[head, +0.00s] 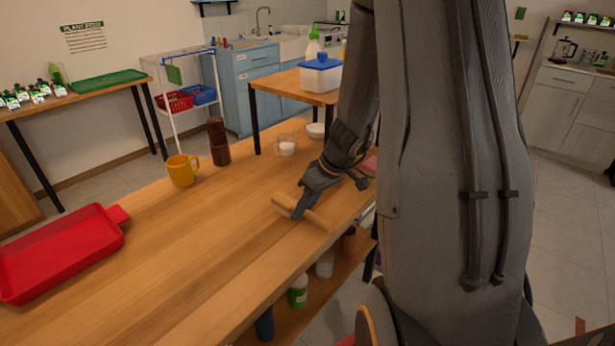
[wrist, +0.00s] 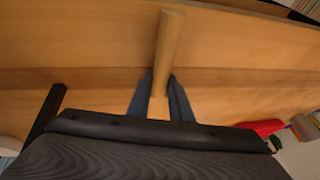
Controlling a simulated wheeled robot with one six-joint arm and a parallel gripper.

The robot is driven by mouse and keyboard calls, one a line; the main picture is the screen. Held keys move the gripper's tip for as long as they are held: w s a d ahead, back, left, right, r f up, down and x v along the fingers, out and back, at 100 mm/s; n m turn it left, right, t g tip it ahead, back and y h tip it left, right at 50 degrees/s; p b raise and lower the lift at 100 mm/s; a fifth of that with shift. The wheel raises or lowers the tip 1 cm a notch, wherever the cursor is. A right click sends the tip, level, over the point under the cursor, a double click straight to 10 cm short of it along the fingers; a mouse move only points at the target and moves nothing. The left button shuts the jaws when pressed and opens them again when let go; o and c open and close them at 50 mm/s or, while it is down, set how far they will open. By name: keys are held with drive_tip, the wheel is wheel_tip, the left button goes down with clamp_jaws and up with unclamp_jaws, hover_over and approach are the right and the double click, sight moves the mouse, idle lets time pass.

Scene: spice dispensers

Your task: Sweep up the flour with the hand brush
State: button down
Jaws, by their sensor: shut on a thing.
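My gripper (head: 299,209) is low over the wooden table near its right edge, shut on a pale wooden rounded bar, which I take for the hand brush (head: 317,221). In the wrist view the bar (wrist: 168,40) runs out from between my two dark fingers (wrist: 158,88). No bristles show, and I cannot tell whether it touches the table. A red flat pan with a short tab handle (head: 58,253) lies at the table's left. I cannot make out any flour on the tabletop. A clear glass (head: 286,144) at the far end holds something white.
A yellow mug (head: 182,171) and a brown grinder (head: 218,141) stand along the far left edge of the table (head: 195,255). A white bowl (head: 316,130) is at the far end. Bottles (head: 298,291) stand on a shelf below. The table's middle is clear.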

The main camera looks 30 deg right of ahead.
drive_tip(key=shift+w+d, duration=0.25)
drive_tip(key=shift+d, duration=0.55)
drive_tip(key=shift+w+d+r, duration=0.1)
drive_tip(key=shift+r, duration=0.1)
wheel_tip(320, 180, up, 3)
drive_tip(key=shift+r+p, duration=0.1)
drive_tip(key=shift+p, duration=0.55)
wheel_tip(320, 180, up, 5)
drive_tip(key=p, duration=0.3)
